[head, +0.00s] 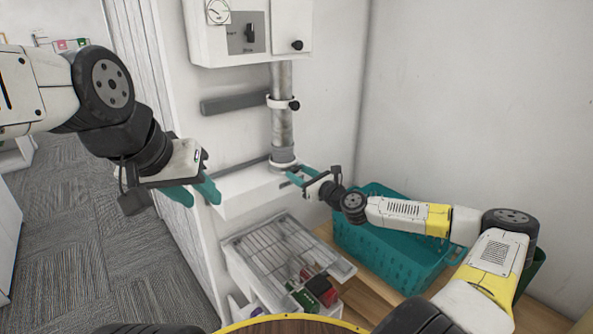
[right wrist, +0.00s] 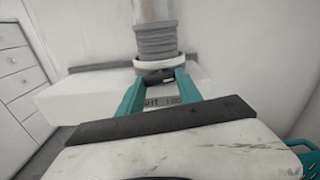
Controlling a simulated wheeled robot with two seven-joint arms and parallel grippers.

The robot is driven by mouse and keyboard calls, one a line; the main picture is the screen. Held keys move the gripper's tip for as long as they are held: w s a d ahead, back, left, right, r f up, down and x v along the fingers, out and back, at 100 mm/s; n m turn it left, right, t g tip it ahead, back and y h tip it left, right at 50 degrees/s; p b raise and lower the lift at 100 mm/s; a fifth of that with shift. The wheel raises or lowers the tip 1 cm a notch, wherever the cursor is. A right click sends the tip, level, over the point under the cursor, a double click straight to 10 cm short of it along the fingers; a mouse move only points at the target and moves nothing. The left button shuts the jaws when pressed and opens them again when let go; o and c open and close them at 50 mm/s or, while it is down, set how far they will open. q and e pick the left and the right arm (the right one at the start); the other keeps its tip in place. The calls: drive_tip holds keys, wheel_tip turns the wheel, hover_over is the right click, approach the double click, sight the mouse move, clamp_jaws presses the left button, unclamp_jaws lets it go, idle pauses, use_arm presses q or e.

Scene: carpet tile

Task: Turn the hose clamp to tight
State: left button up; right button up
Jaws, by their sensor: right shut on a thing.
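A grey ribbed hose (right wrist: 157,40) comes down to a white clamp ring (right wrist: 150,62) above a white ledge (head: 245,191). In the right wrist view a dark clamp knob (right wrist: 156,78) sits at the front of the ring. My right gripper (head: 296,177) has its teal fingers on either side of this knob, shut on it; the fingers also show in the right wrist view (right wrist: 156,88). A partly hidden label (right wrist: 162,102) shows between the fingers. The knob's turn angle cannot be told. My left gripper (head: 192,192) is open and empty, left of the ledge.
An upper clamp with a black knob (head: 294,105) holds the pipe to the wall. A white control box (head: 247,35) hangs above. A teal basket (head: 390,259) stands below my right arm, beside a wire rack (head: 277,254). Carpet floor (head: 80,220) lies open at left.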

drive_tip(key=shift+m, duration=0.6)
drive_tip(key=shift+f, duration=0.1)
drive_tip(key=o, duration=1.4)
drive_tip(key=shift+v, duration=3.85)
